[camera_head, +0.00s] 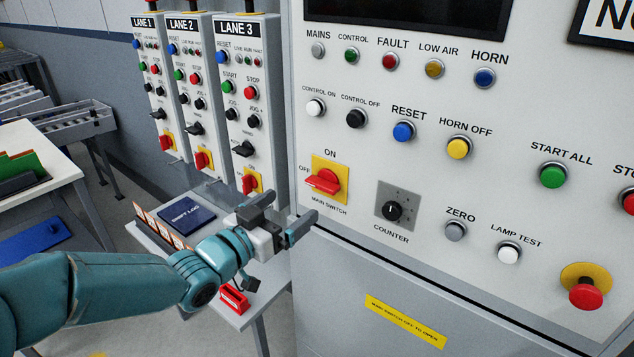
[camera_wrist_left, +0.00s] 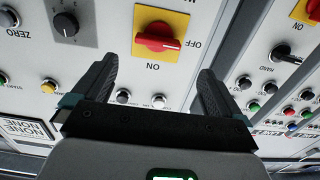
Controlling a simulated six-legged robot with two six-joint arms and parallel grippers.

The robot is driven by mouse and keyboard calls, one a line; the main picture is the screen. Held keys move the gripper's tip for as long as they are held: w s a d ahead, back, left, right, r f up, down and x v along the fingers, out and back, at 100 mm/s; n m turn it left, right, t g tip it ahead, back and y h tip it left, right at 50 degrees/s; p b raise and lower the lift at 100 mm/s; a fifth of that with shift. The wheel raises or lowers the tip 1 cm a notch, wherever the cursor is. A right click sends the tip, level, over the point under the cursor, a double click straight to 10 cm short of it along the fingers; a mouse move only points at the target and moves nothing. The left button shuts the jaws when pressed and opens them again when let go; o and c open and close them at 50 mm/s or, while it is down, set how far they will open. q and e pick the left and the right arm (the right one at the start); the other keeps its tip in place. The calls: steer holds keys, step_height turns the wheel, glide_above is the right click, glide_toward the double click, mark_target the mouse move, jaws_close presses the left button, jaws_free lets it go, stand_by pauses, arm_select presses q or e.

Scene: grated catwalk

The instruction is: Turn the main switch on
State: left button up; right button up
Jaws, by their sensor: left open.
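The main switch (camera_head: 323,181) is a red rotary handle on a yellow plate, low on the left of the big grey panel. Its handle lies sideways, with its white mark towards OFF; ON is printed above the plate. In the left wrist view the switch (camera_wrist_left: 158,40) appears upside down, ahead of the fingers. My left gripper (camera_head: 294,204) is open and empty, below and left of the switch and apart from it. Its two fingers also show in the left wrist view (camera_wrist_left: 157,72). My right gripper is out of view.
A counter knob (camera_head: 392,210) sits right of the switch, with several buttons around it. A red emergency button (camera_head: 585,292) is at lower right. Lane panels (camera_head: 249,120) with similar switches stand left. A small table (camera_head: 263,290) holding a blue book (camera_head: 187,214) is below my arm.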

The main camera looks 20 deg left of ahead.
mark_target(318, 186)
arm_select(q)
steer(key=p+x, duration=0.2)
steer(key=x, duration=0.6)
steer(key=shift+w+d, duration=0.2)
steer(key=shift+w, duration=0.15)
steer(key=shift+w+d, duration=0.2)
steer(key=shift+w, duration=0.1)
steer(key=shift+d+r, duration=0.1)
steer(key=shift+r, duration=0.05)
steer(key=shift+w, duration=0.15)
steer(key=c, duration=0.9)
